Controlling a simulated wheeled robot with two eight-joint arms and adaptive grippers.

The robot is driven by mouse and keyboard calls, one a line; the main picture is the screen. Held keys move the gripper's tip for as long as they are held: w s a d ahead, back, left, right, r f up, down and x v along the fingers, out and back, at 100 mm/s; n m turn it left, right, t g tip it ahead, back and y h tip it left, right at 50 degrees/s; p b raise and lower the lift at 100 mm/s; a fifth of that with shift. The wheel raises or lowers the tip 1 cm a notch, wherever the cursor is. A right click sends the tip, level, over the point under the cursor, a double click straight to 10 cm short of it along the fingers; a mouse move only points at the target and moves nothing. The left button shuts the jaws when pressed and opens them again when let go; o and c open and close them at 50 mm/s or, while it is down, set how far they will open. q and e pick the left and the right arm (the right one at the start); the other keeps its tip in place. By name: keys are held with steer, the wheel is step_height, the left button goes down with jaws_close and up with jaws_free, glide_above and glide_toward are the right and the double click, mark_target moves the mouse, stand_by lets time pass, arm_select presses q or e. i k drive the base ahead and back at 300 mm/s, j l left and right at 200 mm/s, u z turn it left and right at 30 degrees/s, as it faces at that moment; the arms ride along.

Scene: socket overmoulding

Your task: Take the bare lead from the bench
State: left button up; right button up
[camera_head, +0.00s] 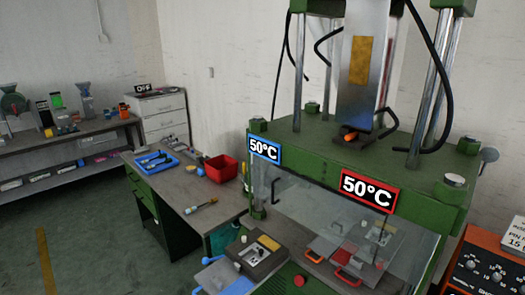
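The bench (178,190) stands left of the green press, with a grey top and a green drawer front. A few small pale pieces lie beside the tray. I cannot tell which of these is the bare lead; they are too small to make out. Neither of my grippers is in view.
A red bin (221,168) sits at the bench's back right. The green press (340,152) carries two "50°C" signs and a clear guard. A mould block (258,256) with blue handles is in front. An orange control box (487,268) stands right. Floor at left is clear.

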mark_target(189, 211)
steer(key=i+j+u, duration=0.25)
steer(key=i+u, duration=0.25)
steer(key=i, duration=0.15)
steer(key=z, duration=0.35)
steer(key=i+j+z, duration=0.1)
steer(key=z, duration=0.3)
steer(key=i+j+z, duration=0.1)
steer(key=z, duration=0.25)
steer(key=i+j+z, duration=0.15)
steer(key=j+z, duration=0.2)
steer(key=j, duration=0.45)
steer(key=i+j+z, duration=0.1)
steer(key=j+z, duration=0.3)
steer(key=j, duration=1.1)
